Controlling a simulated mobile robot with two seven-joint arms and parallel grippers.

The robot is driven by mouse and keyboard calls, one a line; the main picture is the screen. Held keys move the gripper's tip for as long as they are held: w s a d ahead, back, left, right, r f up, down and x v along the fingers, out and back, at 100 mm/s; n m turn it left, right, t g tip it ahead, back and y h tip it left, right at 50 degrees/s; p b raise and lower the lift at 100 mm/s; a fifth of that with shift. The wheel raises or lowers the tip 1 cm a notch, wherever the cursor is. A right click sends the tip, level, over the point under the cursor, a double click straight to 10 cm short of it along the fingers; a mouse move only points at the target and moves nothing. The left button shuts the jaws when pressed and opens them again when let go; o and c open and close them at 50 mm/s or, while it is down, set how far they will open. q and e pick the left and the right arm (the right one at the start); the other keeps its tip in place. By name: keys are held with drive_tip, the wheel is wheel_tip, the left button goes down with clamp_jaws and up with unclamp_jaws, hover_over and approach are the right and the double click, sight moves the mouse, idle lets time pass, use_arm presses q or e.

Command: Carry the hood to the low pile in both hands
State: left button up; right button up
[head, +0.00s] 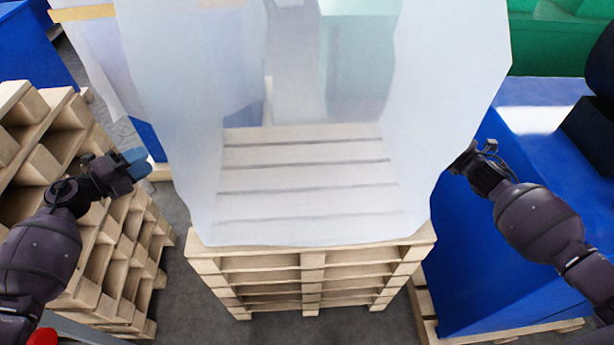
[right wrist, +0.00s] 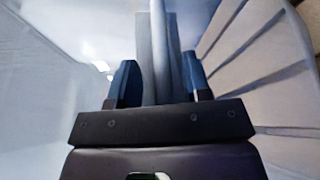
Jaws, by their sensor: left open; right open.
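The hood (head: 450,95) is a large translucent whitish sheet cover in the middle of the head view. It stands over the low pile (head: 312,260) of wooden pallets, whose top slats show through it. Its lower edge reaches about the front of the top pallet; whether it rests there I cannot tell. My left gripper (head: 136,166) is open, left of the hood and apart from it. My right gripper (head: 474,158) is open at the hood's right edge, its fingertips partly hidden. In the right wrist view, a grey upright strip shows between the open fingers (right wrist: 160,85); contact is unclear.
A taller stack of pallets (head: 110,240) stands at the left. A blue block (head: 465,265) on a pallet stands close on the right, with a green one (head: 560,45) behind. Another pale cover (head: 100,60) is at the back left. Narrow grey floor gaps run between stacks.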

drive_tip(key=shift+s+d, duration=0.1)
drive_tip(key=shift+s, duration=0.1)
use_arm(q)
drive_tip(key=shift+v, duration=1.2)
use_arm(e)
drive_tip(key=v, duration=0.7)
use_arm(q)
drive_tip(key=shift+s, duration=0.1)
use_arm(e)
drive_tip(key=shift+s, duration=0.15)
